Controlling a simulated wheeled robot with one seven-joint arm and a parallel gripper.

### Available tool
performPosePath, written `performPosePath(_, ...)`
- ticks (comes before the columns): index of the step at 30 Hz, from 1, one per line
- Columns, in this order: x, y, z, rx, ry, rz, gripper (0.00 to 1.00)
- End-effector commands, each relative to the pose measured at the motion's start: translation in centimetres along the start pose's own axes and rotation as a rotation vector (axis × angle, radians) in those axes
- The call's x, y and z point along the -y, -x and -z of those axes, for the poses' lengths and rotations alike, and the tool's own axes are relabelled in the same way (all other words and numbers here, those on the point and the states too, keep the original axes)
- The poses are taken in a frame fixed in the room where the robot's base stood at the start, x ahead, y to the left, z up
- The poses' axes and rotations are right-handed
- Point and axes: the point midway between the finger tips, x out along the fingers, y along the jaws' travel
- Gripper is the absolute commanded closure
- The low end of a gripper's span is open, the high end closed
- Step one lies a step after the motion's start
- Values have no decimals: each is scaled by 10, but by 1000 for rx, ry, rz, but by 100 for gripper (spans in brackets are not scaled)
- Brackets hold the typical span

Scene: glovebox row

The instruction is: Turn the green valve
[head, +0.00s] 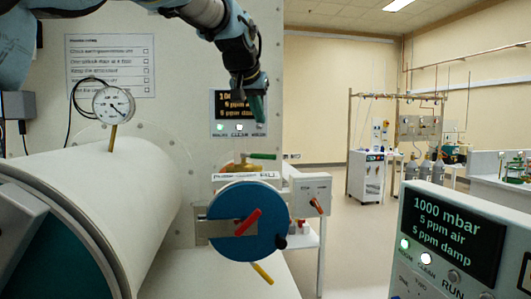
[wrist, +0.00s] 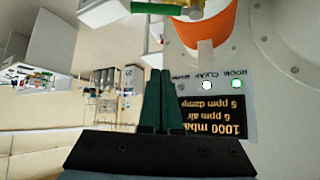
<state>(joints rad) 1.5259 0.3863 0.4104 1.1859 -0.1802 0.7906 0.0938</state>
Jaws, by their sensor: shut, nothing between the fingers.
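The green valve handle (head: 263,156) is a short bar, lying level behind the top of a blue disc in the head view. In the wrist view the green handle (wrist: 155,8) shows at the top edge, next to a brass-coloured fitting. My gripper (head: 258,120) hangs above the green handle in the head view, with its fingers pointing down and apart from it. In the wrist view my gripper (wrist: 158,75) has its two dark green fingers together with nothing between them. The valve's body is mostly hidden by the disc in the head view.
A blue disc (head: 255,197) with a red handle (head: 247,222) stands in front of the valve, with a yellow handle (head: 262,273) below. A white cylinder (head: 110,190) with a gauge is at left. A display panel (head: 455,240) stands at right. An orange round part (wrist: 207,32) is near the valve.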

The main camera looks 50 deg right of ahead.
Motion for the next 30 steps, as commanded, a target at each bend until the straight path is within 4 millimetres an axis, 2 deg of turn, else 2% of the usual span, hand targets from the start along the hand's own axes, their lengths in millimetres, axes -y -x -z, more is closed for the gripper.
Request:
performPosePath(3, -12, 4, -13, 52, 10, -40, 100)
performPosePath(8, -14, -8, -15, 64, 11, -45, 100)
performPosePath(22, -17, -93, -19, 63, 12, -42, 100)
performPosePath(30, -17, -78, -40, 58, 12, -44, 100)
